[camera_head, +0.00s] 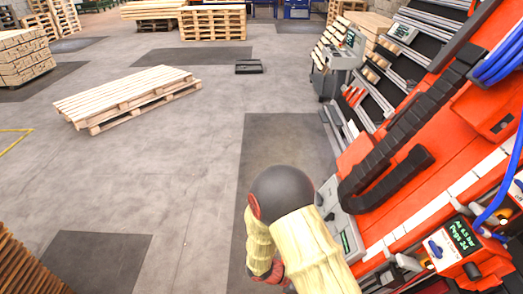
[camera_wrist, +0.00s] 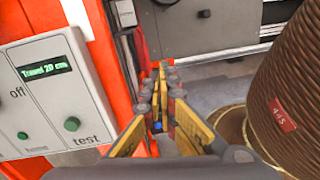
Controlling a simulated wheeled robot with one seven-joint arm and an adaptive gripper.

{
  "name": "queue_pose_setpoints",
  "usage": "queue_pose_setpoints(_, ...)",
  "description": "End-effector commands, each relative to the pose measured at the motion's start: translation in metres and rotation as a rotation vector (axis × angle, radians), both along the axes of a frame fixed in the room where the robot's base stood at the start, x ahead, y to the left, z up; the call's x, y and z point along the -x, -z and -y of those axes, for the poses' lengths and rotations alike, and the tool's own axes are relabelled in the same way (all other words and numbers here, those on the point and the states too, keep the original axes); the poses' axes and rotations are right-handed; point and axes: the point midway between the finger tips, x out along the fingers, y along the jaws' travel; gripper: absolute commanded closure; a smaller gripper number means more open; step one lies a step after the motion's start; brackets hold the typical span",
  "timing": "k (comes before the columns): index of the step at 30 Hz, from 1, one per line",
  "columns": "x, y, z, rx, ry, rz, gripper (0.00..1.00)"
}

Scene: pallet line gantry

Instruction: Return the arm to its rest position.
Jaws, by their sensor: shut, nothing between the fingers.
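My gripper (camera_wrist: 164,72) shows in the wrist view, its yellow and grey fingers closed together with nothing between them. It is in front of orange machinery, to the right of a pale control panel (camera_wrist: 45,100). The panel reads "Travel 20 cm" and has "off" and "test" labels with green buttons. The gripper is apart from the panel. In the head view my arm, with a dark rounded joint and cream sleeves, is at the bottom centre, bent beside the orange machine (camera_head: 450,130). My gripper cannot be made out there.
A brown ribbed cylinder (camera_wrist: 287,95) labelled "44S" stands close right of my gripper. In the head view, a wooden pallet (camera_head: 125,97) lies on the floor at left, and a small dark box (camera_head: 248,66) sits farther back. The floor between is clear.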

Motion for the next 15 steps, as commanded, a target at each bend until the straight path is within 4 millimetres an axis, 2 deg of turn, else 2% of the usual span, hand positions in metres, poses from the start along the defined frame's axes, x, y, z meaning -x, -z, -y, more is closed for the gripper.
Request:
queue_pose_setpoints(1,0.007,-0.015,-0.003,-0.047,0.069,0.045,1.00)
queue_pose_setpoints(6,0.032,-0.053,-0.017,-0.192,0.287,0.173,1.00)
queue_pose_setpoints(15,0.058,-0.119,-0.046,-0.451,0.610,0.409,1.00)
